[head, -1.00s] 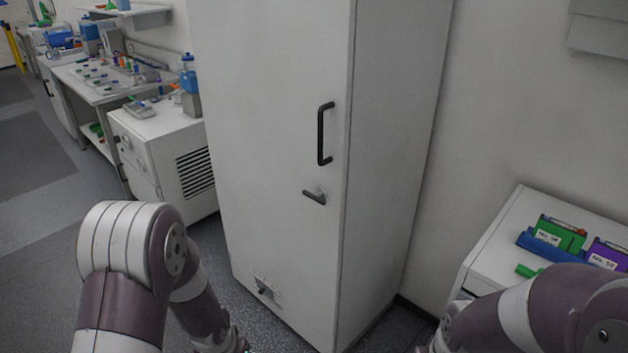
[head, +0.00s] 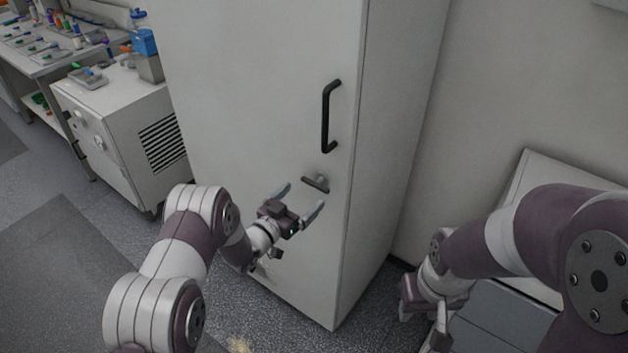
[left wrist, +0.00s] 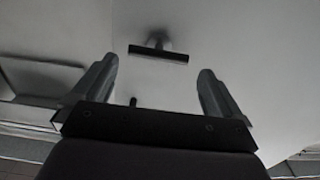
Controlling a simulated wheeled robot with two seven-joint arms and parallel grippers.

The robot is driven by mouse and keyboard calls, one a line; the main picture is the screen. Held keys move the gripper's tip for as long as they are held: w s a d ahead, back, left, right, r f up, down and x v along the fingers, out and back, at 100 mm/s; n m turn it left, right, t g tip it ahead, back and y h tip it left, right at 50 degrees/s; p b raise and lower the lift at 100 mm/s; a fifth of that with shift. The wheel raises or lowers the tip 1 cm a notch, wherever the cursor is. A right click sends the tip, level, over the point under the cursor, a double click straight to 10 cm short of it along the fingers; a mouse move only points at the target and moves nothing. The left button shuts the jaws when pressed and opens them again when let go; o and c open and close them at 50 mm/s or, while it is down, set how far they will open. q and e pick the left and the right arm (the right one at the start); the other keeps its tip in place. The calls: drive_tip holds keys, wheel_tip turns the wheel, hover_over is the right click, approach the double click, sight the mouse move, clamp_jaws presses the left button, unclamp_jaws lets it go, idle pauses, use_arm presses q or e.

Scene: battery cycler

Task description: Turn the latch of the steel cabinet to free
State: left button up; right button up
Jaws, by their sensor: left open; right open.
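The tall steel cabinet (head: 255,90) stands in the middle of the head view with its door shut. Its latch (head: 316,183) is a small dark lever, lying nearly level with a slight downward tilt to the right, below the black door handle (head: 328,117). My left gripper (head: 298,200) is open and empty just in front of and below the latch, apart from it. In the left wrist view the latch (left wrist: 158,53) shows ahead, between and beyond the two open fingers (left wrist: 158,80). My right gripper (head: 428,325) is low at the right, open, its fingers partly cut off by the frame.
A white cabinet unit with a vent (head: 120,135) stands to the left, with a workbench (head: 50,60) behind it. A low white cabinet (head: 535,180) stands at the right, partly behind my right arm. Floor is free at the lower left.

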sight(315, 183)
use_arm(q)
drive_tip(key=p+x, duration=0.1)
drive_tip(key=x, duration=0.5)
drive_tip(key=shift+d+r, duration=0.15)
drive_tip(key=shift+d, duration=0.1)
drive_tip(key=shift+w, duration=0.3)
drive_tip(key=shift+s, duration=0.1)
drive_tip(key=c, duration=0.7)
